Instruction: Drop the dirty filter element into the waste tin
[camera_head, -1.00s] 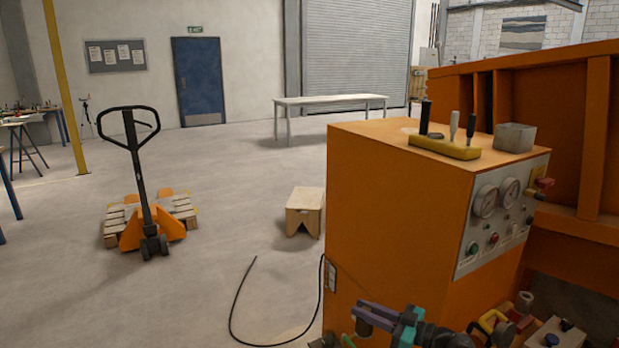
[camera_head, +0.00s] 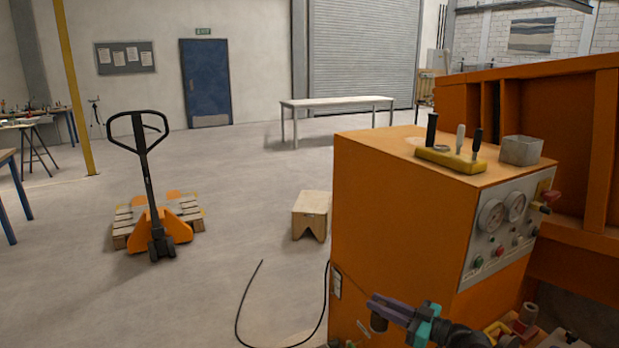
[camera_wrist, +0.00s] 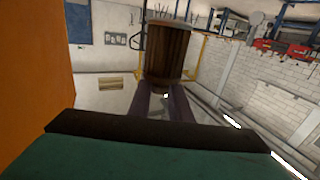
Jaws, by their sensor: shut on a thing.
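The dirty filter element (camera_wrist: 168,55), a brown pleated cylinder, is between the purple fingers of my gripper (camera_wrist: 166,100) in the wrist view. My gripper is shut on it. In the head view my gripper (camera_head: 385,312) is low in front of the orange cabinet, well below its top; the element is hard to make out there. A square grey open-topped tin (camera_head: 521,151) stands on the cabinet top at the right, apart from my gripper. I cannot tell for sure that it is the waste tin. Its inside is mostly hidden.
The orange cabinet (camera_head: 400,225) has gauges and buttons on its right face. A yellow lever block (camera_head: 450,159) with upright levers stands beside the tin. A black cable (camera_head: 243,310), a wooden step (camera_head: 311,214) and a pallet truck (camera_head: 155,225) are on the floor at left.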

